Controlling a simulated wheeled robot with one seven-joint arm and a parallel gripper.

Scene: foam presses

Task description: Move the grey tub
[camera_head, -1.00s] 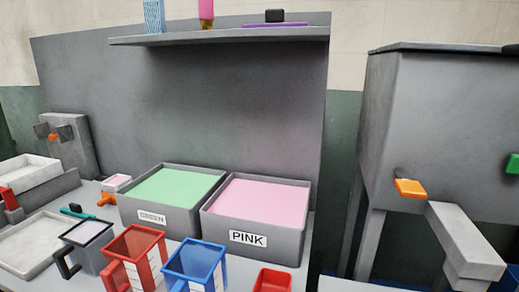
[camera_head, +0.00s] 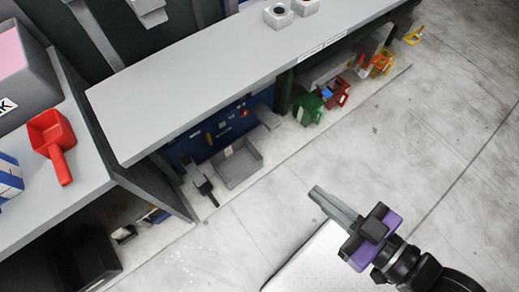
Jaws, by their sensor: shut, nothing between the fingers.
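A grey tub (camera_head: 237,166), open at the top and looking empty, sits low under the grey bench, near floor level. It stands in front of a dark blue panel. My gripper (camera_head: 317,194) is in the lower right, over the pale floor. Its fingers are shut with nothing between them and point up and left. It is apart from the tub, to the tub's right in the picture.
The bench top (camera_head: 220,75) overhangs the tub. A black-handled tool (camera_head: 202,186) lies left of it; green (camera_head: 308,108) and red (camera_head: 337,91) jugs stand to the right. A red scoop (camera_head: 52,140) lies on the left bench. The floor (camera_head: 400,160) is clear.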

